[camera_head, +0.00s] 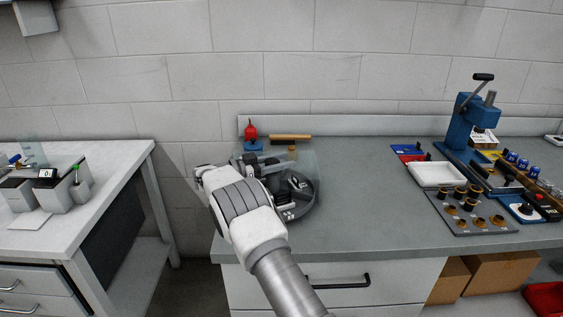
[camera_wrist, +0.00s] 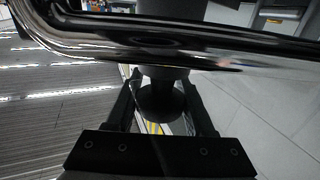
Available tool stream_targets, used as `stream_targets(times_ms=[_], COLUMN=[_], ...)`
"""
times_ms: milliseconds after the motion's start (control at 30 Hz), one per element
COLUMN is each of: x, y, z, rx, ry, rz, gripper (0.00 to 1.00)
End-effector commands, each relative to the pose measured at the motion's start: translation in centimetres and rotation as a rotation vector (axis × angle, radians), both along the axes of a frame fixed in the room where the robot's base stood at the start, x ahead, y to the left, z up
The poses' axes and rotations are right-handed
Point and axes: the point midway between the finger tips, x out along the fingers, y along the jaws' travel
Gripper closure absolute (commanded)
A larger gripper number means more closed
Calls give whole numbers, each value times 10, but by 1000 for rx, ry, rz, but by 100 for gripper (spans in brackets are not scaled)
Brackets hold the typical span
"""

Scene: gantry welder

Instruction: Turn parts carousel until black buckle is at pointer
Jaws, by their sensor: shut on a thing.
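The parts carousel (camera_head: 308,203) is a dark round tray on the grey workbench, with a clear curved shield over it. My arm covers its left side. Small dark and pale parts sit on it. I cannot tell which one is the black buckle, and I cannot make out the pointer. My gripper (camera_head: 252,163) is at the carousel's back left, partly hidden by my own wrist. In the wrist view, my gripper (camera_wrist: 161,88) has its two black fingers shut on a dark round knob (camera_wrist: 161,102) with a flared end.
A white tray (camera_head: 437,174) and a blue press (camera_head: 470,122) stand to the right. The bench between carousel and tray is clear. A shiny curved bar (camera_wrist: 200,40) crosses the wrist view.

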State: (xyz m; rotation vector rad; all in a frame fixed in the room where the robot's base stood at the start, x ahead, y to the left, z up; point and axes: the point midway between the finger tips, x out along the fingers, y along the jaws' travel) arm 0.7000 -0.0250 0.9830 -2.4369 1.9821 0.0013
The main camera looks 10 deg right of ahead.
Motion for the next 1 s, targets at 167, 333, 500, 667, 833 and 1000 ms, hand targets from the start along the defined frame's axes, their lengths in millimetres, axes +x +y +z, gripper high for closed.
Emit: stream_targets(times_ms=[167,333,500,667,833,1000], x=[0,0,0,0,0,-2], y=[0,0,0,0,1,16], z=[0,0,0,0,0,0], rx=[-1,-2,-2,-1,-1,0], ry=[1,1,1,0,0,-1], rz=[-3,-3,-2,-2,-1,2], gripper=[100,100,23,17,17,17])
